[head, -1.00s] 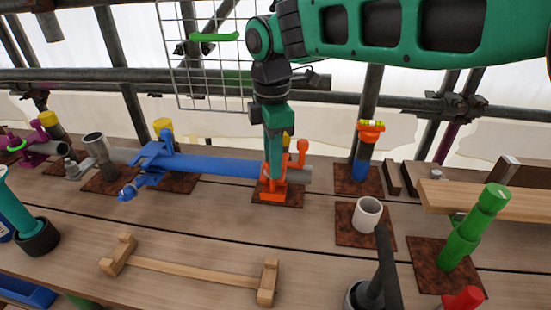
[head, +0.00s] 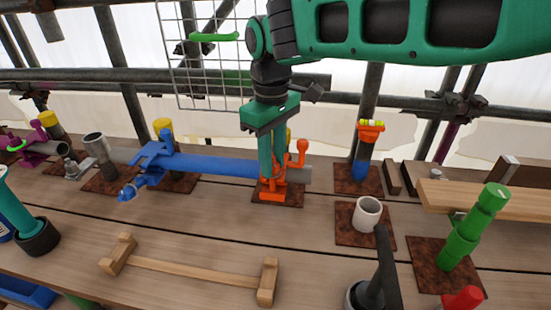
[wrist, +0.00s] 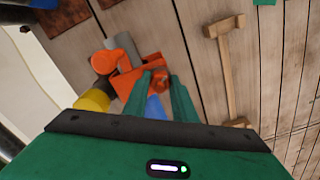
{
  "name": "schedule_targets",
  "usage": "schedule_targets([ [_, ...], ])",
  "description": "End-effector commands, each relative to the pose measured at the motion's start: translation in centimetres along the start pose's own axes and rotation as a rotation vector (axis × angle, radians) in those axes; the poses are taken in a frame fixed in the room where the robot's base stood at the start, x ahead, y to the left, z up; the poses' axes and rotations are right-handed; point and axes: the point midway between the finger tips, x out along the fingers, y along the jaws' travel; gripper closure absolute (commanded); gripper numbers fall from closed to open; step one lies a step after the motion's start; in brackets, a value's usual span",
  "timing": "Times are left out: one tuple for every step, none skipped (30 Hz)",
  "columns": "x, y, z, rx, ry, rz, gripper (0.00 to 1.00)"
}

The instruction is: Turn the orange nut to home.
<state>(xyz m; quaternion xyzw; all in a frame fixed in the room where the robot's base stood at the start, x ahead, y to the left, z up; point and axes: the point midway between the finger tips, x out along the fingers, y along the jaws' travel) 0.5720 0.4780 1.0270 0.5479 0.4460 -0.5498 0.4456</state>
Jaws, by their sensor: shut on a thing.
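The orange coupler (head: 272,195) stands on a rust-brown plate at the middle of the deck, around the end of a grey tube (head: 297,173) beside a blue sleeve (head: 215,166). An orange knobbed arm (head: 301,150) rises on its right side. My gripper (head: 272,180) points down over the coupler. In the wrist view its two green fingers (wrist: 168,95) reach to a small orange nut (wrist: 160,82) on the coupler (wrist: 135,75) and are shut on it. The nut is largely hidden between the fingers.
A wooden bar with end blocks (head: 190,270) lies in front. A white cup (head: 367,213) and a green stepped post (head: 470,230) stand to the right. An orange-topped post with a level (head: 367,150) stands behind right. Wire mesh (head: 208,75) hangs behind my arm.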

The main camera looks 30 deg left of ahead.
Motion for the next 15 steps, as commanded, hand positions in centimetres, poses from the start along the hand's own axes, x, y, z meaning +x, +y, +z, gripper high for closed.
schedule_targets([
  [-0.2, 0.24, -0.27, 0.046, 0.011, 0.004, 0.98],
  [-0.2, 0.22, -0.29, 0.075, 0.012, 0.004, 0.98],
  [-0.21, 0.21, -0.3, 0.113, 0.012, 0.004, 0.98],
  [-0.21, 0.22, -0.3, 0.142, 0.012, 0.004, 0.98],
  [-0.21, 0.23, -0.3, 0.17, 0.012, 0.004, 0.98],
  [-0.22, 0.24, -0.3, 0.208, 0.013, 0.003, 0.98],
  [-0.21, 0.24, -0.3, 0.236, 0.013, 0.003, 0.98],
  [-0.22, 0.28, -0.3, 0.266, 0.013, 0.003, 0.98],
  [-0.22, 0.31, -0.29, 0.305, 0.013, 0.003, 0.98],
  [-0.22, 0.28, -0.3, 0.332, 0.013, 0.003, 0.98],
  [-0.22, 0.26, -0.31, 0.36, 0.013, 0.003, 0.98],
  [-0.22, 0.28, -0.3, 0.399, 0.013, 0.003, 0.98],
  [-0.22, 0.29, -0.3, 0.428, 0.013, 0.003, 0.98],
  [-0.22, 0.29, -0.3, 0.456, 0.013, 0.002, 0.98],
  [-0.22, 0.31, -0.29, 0.495, 0.013, 0.002, 0.98],
])
